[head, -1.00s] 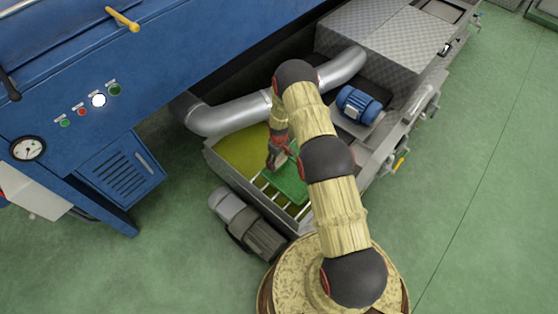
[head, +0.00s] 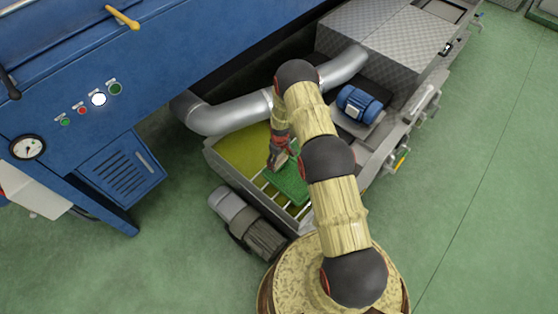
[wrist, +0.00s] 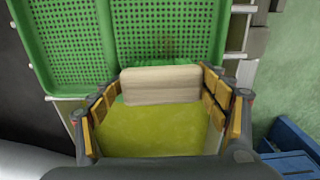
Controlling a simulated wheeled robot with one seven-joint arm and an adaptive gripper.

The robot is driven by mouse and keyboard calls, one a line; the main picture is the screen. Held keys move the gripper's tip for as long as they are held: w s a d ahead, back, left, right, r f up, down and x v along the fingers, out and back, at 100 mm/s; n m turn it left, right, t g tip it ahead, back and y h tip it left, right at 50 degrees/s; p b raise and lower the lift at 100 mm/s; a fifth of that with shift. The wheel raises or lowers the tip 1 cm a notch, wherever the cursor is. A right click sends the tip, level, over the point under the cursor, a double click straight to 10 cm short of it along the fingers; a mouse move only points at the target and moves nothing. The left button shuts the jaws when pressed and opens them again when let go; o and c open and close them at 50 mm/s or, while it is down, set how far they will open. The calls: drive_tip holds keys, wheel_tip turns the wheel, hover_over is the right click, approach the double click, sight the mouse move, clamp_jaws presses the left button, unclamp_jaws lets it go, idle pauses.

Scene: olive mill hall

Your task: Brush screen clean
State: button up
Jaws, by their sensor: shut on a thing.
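The screen (wrist: 70,45) is a green perforated tray lying across pale bars over a tank. It shows in the head view (head: 291,184), partly covered by my arm. My gripper (wrist: 160,88) is shut on a pale wooden block, which looks like the brush's back (wrist: 160,84).
The tank (head: 232,160) holds yellow-green liquid beside the screen. A silver pipe (head: 230,117) runs behind my arm. A blue motor (head: 358,104) stands to the right and a grey motor (head: 250,225) at the tank's near left. The green floor (head: 470,170) is clear at right.

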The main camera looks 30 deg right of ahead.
sight(279, 160)
drive_tip(key=shift+s+d+f+p, duration=0.1)
drive_tip(key=shift+s+d+f, duration=0.05)
drive_tip(key=shift+s, duration=0.7)
drive_tip(key=shift+s+d+f+p, duration=0.15)
drive_tip(key=shift+s+d+f, duration=0.05)
drive_tip(key=shift+s, duration=0.65)
drive_tip(key=shift+s+d+f+p, duration=0.1)
drive_tip(key=shift+s+d+f, duration=0.05)
drive_tip(key=shift+s, duration=0.7)
drive_tip(key=shift+c, duration=0.6)
drive_tip(key=shift+w+r, duration=0.1)
drive_tip(key=shift+w, duration=0.05)
drive_tip(key=shift+c, duration=0.6)
drive_tip(key=shift+w+a+b, duration=0.15)
drive_tip(key=shift+w+b, duration=0.2)
drive_tip(key=shift+w, duration=0.2)
drive_tip(key=shift+w+a+b, duration=0.15)
drive_tip(key=shift+w+b, duration=0.2)
drive_tip(key=shift+w, duration=0.15)
drive_tip(key=shift+c, duration=0.4)
drive_tip(key=shift+w+a+r+b, duration=0.15)
drive_tip(key=shift+w+b, duration=0.1)
drive_tip(key=shift+w, duration=0.35)
drive_tip(key=shift+w+a+r+b, duration=0.15)
drive_tip(key=shift+w+b, duration=0.1)
drive_tip(key=shift+w, duration=0.35)
drive_tip(key=shift+r, duration=0.2)
drive_tip(key=shift+r+p, duration=1.5)
drive_tip(key=shift+r, duration=1.4)
